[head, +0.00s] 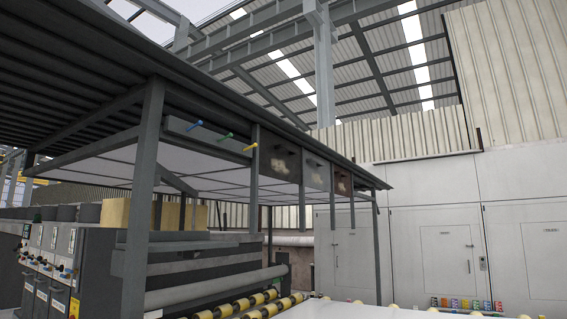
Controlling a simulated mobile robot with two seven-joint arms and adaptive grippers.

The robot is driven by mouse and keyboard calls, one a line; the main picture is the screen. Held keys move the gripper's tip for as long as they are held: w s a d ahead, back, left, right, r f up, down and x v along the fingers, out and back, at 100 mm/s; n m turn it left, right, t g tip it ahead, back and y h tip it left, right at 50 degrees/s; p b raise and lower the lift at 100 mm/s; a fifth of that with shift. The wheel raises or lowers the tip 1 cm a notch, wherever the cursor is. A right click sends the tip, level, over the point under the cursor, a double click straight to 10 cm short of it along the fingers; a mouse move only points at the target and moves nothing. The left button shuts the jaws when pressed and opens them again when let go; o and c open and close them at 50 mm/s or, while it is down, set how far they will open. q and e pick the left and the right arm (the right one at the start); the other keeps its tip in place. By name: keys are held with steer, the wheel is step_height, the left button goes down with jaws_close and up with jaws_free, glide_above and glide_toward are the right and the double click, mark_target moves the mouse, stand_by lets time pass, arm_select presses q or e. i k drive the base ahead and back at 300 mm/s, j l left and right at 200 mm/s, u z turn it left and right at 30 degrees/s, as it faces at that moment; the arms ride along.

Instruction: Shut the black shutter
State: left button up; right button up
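A row of wall panels or flaps hangs under the edge of a dark canopy in the head view. A grey panel (178,128) on the left bears a blue knob (196,124), a green knob (226,135) and a yellow knob (251,147). Right of it hang a dark panel with a pale patch (280,162), a grey panel with a pale patch (316,175) and a brown panel (342,184). I cannot tell which of these, if any, is the black shutter, or whether it is open. Neither of my grippers is in view.
Dark posts (143,200) hold up the canopy (60,85). Below are a roller machine with yellow rollers (262,298) and a pale slab surface (345,311). Grey cabinets (428,240) stand at the right, with small coloured items (465,304) in front.

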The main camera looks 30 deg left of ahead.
mark_target(280, 158)
steer(key=i+j+z, duration=0.15)
steer(key=i+j, duration=0.4)
steer(key=i+j+z, duration=0.15)
steer(key=i+j, duration=0.35)
steer(key=j, duration=0.25)
